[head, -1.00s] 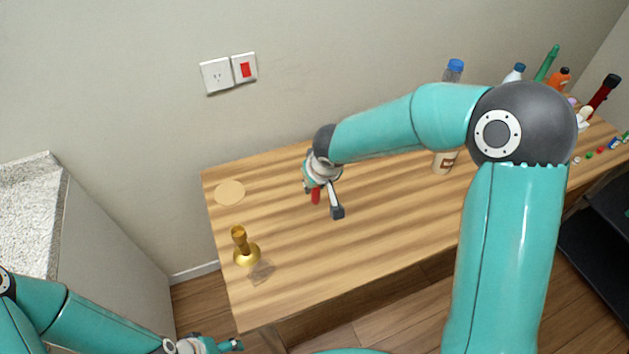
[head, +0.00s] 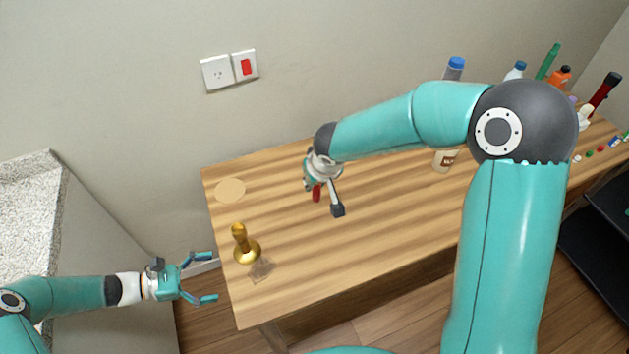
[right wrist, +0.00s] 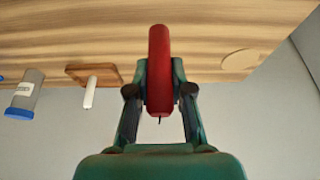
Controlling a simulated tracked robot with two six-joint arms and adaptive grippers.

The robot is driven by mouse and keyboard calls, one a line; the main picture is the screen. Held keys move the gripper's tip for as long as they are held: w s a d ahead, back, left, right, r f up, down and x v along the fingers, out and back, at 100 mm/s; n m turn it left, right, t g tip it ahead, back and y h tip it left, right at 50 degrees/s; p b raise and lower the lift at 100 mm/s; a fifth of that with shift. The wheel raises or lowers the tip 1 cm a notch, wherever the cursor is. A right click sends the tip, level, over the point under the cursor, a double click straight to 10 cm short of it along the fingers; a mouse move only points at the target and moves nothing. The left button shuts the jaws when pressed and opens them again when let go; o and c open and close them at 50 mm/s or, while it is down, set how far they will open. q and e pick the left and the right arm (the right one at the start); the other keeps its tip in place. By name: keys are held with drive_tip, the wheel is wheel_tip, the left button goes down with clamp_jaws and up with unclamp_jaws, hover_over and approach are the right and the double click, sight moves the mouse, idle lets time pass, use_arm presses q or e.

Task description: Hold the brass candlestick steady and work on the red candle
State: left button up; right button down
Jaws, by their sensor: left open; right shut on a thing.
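The brass candlestick (head: 246,250) stands upright near the left end of the wooden table in the head view. My left gripper (head: 210,277) is open and empty, just off the table's left edge, to the left of the candlestick and apart from it. The red candle (right wrist: 159,70) is between the fingers of my right gripper (right wrist: 160,95) in the right wrist view, with its dark wick toward the palm. In the head view the candle (head: 317,193) shows below my right gripper, which is shut on it, to the right of the candlestick.
A pale round disc (head: 230,190) lies behind the candlestick. A small clear square (head: 261,270) lies just in front of it. Several bottles, among them a green one (head: 547,62), stand at the table's right end. The wooden tabletop (head: 385,220) is clear in the middle.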

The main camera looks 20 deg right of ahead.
sight(241, 249)
use_arm(q)
drive_tip(key=w+r+n+t+h, duration=0.1)
drive_tip(key=w+r+h, duration=0.1)
drive_tip(key=w+r, duration=0.15)
drive_tip(key=shift+s+d+f, duration=0.1)
drive_tip(key=shift+d+f, duration=0.05)
drive_tip(key=shift+d, duration=1.35)
drive_tip(key=shift+s+d+f, duration=0.1)
drive_tip(key=shift+d+f, duration=0.1)
drive_tip(key=shift+d, duration=1.25)
drive_tip(key=shift+d+f, duration=0.15)
drive_tip(key=shift+d, duration=1.35)
drive_tip(key=c, duration=1.8)
drive_tip(key=o, duration=0.9)
drive_tip(key=shift+a, duration=0.15)
